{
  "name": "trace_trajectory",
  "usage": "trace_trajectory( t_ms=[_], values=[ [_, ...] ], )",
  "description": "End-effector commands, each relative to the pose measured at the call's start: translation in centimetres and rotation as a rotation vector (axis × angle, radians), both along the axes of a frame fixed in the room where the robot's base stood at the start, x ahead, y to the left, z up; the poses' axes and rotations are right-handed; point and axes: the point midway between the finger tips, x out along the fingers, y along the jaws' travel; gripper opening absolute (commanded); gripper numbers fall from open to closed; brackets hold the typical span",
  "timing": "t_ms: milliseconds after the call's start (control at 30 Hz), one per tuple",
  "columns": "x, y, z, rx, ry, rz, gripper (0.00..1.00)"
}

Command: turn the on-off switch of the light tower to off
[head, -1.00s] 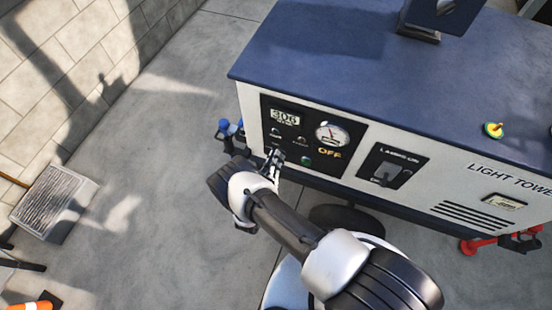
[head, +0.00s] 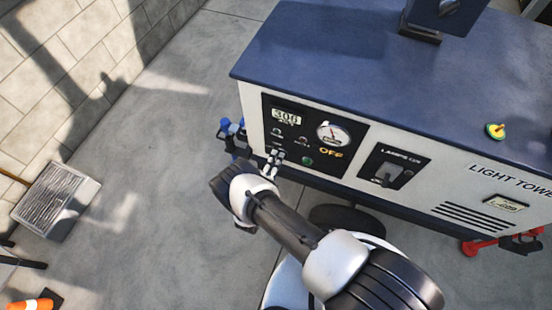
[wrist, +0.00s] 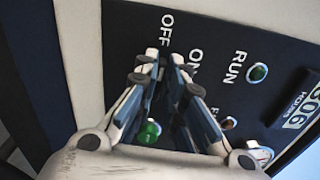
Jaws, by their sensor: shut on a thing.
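The light tower (head: 455,175) is a white cabinet with a blue top in the head view. Its black control panel (head: 267,115) carries an hours display, a round gauge, a green button and an orange OFF label. My gripper (head: 275,157) is at the panel's lower left part. In the wrist view, my gripper (wrist: 164,62) has its fingertips close together beside the printed OFF and ON labels (wrist: 168,25). It is shut on the on-off switch, which the fingers hide, so its position cannot be told.
A separate lamps switch (head: 385,172) sits right of the gauge (head: 333,134). Blue valve handles (head: 232,130) stick out at the cabinet's left end. Open concrete floor (head: 165,160) lies to the left.

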Motion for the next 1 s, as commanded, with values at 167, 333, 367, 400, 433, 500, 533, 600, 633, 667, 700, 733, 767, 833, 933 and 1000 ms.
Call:
trace_trajectory(
  t_ms=[167, 333, 367, 400, 433, 500, 533, 600, 633, 667, 700, 733, 767, 833, 933, 1000],
  values=[
    [-0.06, -0.05, -0.13, -0.053, 0.02, 0.0, 0.0],
    [-0.06, -0.06, -0.16, -0.075, 0.028, -0.001, 0.0],
    [-0.06, -0.06, -0.17, -0.077, 0.029, 0.0, 0.0],
    [-0.06, -0.06, -0.17, -0.079, 0.03, 0.0, 0.0],
    [-0.06, -0.06, -0.17, -0.08, 0.03, 0.0, 0.0],
    [-0.06, -0.06, -0.17, -0.08, 0.03, 0.0, 0.0],
    [-0.07, -0.07, -0.17, -0.08, 0.03, 0.0, 0.0],
    [-0.07, -0.07, -0.17, -0.08, 0.03, 0.0, 0.0],
    [-0.07, -0.07, -0.17, -0.08, 0.03, 0.0, 0.0],
    [-0.07, -0.07, -0.17, -0.08, 0.03, 0.0, 0.0],
    [-0.08, -0.07, -0.17, -0.08, 0.03, 0.0, 0.0],
    [-0.08, -0.07, -0.17, -0.08, 0.03, 0.0, 0.11],
    [-0.08, -0.07, -0.17, -0.08, 0.03, 0.0, 0.13],
    [-0.07, -0.07, -0.17, -0.079, 0.03, 0.0, 0.17],
    [-0.05, -0.05, -0.14, -0.078, 0.029, 0.0, 0.24],
    [-0.04, -0.04, -0.12, -0.078, 0.028, 0.0, 0.29]
  ],
)
